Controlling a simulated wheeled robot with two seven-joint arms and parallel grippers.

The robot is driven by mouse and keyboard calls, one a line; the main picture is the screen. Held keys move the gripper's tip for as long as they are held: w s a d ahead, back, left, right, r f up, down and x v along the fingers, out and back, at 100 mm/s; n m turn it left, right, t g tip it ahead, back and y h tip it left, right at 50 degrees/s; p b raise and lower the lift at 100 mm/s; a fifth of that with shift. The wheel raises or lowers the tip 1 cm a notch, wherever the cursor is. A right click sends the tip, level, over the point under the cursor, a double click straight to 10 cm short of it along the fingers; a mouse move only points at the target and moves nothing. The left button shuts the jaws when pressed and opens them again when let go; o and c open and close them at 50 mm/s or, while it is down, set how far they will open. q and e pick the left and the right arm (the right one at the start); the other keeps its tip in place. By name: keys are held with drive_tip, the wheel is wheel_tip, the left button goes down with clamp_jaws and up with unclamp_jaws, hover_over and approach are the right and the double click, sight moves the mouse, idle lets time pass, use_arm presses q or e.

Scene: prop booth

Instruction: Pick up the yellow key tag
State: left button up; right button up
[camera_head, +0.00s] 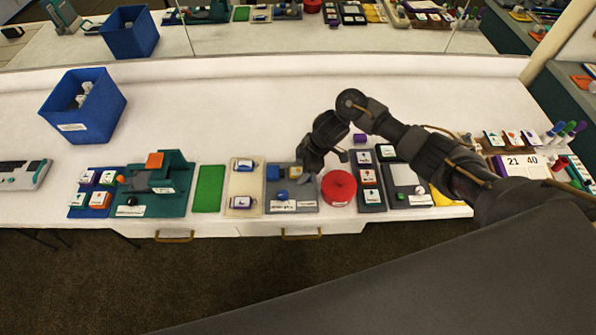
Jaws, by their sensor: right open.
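A small yellow piece (296,171), which looks like the yellow key tag, sits at the back right of a grey tray (305,203) near the middle of the counter. It is small and partly beside my gripper's dark fingers, so its shape is hard to tell. My right gripper (326,163) comes in from the right and points down. It is open, just right of the yellow piece and above the counter. I cannot tell whether a finger touches the piece. My left gripper is not in view.
A red round container (338,187) stands close to the right of the grey tray. A blue piece (272,173) shares the tray. A beige tray (243,190), green mat (208,188) and teal stand (165,190) lie left. A blue bin (100,115) stands farther back.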

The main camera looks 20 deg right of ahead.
drive_tip(key=shift+f, duration=0.2)
drive_tip(key=c, duration=1.1)
drive_tip(key=shift+r, duration=0.1)
drive_tip(key=shift+c, duration=0.2)
